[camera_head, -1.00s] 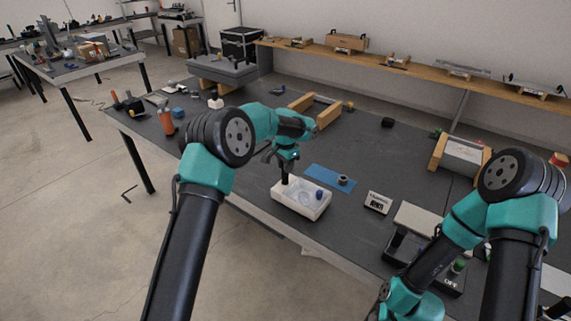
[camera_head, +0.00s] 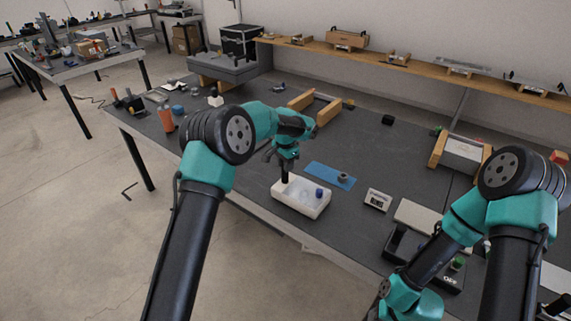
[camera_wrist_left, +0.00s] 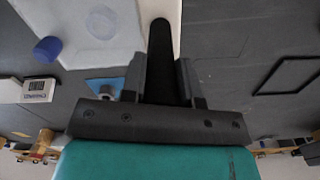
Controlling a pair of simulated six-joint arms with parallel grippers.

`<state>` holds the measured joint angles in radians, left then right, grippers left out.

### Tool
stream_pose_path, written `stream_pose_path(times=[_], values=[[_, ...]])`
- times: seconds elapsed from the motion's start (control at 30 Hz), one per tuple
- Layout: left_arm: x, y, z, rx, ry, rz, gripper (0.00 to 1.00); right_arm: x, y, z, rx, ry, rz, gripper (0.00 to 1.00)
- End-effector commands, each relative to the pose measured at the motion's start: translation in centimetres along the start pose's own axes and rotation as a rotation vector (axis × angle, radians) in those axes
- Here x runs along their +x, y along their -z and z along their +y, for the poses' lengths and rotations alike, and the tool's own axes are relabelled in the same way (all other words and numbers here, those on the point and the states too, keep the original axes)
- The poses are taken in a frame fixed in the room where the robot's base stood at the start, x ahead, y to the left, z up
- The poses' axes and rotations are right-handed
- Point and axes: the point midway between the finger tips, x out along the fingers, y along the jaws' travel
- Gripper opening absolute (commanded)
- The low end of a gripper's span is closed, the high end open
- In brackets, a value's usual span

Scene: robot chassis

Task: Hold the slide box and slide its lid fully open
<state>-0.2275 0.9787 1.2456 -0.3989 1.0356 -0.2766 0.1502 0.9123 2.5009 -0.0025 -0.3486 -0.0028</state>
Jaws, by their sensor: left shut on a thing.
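The slide box (camera_head: 305,203) is a white, low, rounded box lying on the dark bench near its front edge. A small blue cylinder (camera_head: 319,193) shows at its right end and also in the left wrist view (camera_wrist_left: 47,50). My left gripper (camera_head: 285,170) is above the box's left end, shut on a dark upright post (camera_wrist_left: 160,62). The post's lower end meets the white box; whether it belongs to the lid is unclear. The box top looks flat and pale; I cannot clearly tell lid from body. My right gripper is out of view.
A blue mat (camera_head: 325,174) with a grey ring (camera_head: 344,178) lies just behind the box. The bench's front edge runs close before the box.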

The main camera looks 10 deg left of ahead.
Motion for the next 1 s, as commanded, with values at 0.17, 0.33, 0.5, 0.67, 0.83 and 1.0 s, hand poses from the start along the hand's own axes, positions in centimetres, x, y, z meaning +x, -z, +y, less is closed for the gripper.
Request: stream_pose_path(times=[0.17, 0.33, 0.5, 0.67, 0.83, 1.0], values=[[0.01, 0.01, -0.01, 0.0, 0.001, 0.0, 0.0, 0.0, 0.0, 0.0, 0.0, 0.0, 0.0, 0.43], [0.15, 0.01, -0.01, 0.0, 0.0, 0.0, 0.0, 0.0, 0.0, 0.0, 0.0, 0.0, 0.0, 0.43], [0.24, 0.0, 0.0, 0.0, 0.0, 0.0, 0.0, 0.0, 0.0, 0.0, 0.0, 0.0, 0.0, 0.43], [0.31, -0.01, 0.01, 0.0, 0.0, -0.001, 0.0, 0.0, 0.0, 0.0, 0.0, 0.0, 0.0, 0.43], [0.38, -0.02, 0.03, 0.0, -0.001, -0.002, 0.0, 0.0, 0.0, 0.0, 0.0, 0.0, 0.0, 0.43], [0.51, -0.05, 0.06, 0.0, -0.002, -0.003, 0.0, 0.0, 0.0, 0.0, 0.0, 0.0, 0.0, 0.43]])
